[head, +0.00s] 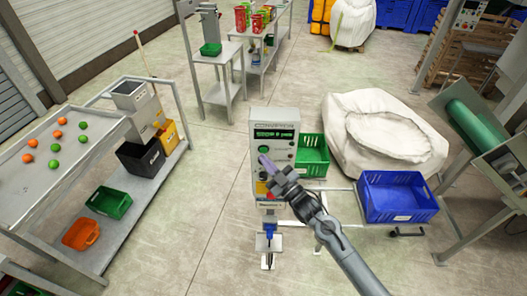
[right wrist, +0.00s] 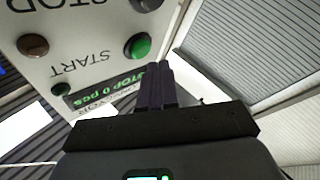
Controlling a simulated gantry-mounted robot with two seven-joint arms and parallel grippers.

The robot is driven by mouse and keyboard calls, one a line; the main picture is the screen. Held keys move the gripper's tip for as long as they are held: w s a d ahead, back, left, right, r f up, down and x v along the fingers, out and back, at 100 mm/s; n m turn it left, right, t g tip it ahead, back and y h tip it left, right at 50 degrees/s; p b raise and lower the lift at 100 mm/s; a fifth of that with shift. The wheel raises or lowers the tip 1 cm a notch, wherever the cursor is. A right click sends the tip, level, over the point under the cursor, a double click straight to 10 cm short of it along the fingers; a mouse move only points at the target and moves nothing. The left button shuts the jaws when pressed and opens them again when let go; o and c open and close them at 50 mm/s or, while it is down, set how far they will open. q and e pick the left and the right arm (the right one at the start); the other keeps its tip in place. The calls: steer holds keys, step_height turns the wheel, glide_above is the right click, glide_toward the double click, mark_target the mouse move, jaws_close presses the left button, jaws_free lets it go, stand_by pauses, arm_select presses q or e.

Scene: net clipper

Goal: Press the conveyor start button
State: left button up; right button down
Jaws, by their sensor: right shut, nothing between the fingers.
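The conveyor control box (head: 257,187) is a pale upright panel with a lit green display in the middle of the head view. In the right wrist view the panel (right wrist: 85,28) appears upside down, with START lettering and a green button (right wrist: 138,46) near its edge. My right gripper (head: 263,160) is shut and empty, its purple fingers in front of the panel. In the right wrist view its closed fingertips (right wrist: 160,68) are close to the green button; I cannot tell whether they touch it. My left gripper is not in view.
A brown button (right wrist: 33,45) is also on the panel. A green crate (head: 312,168) and a blue crate (head: 398,212) stand right of the box, before a white sack (head: 345,150). A sorting table (head: 60,185) with orange and green balls is at left. Floor between is clear.

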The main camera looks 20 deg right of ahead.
stand_by(0.7)
steer(key=shift+w+f, duration=0.1)
steer(key=shift+w, duration=0.05)
steer(key=shift+w+d+b, duration=0.15)
steer(key=shift+w+b, duration=0.1)
steer(key=shift+b, duration=0.05)
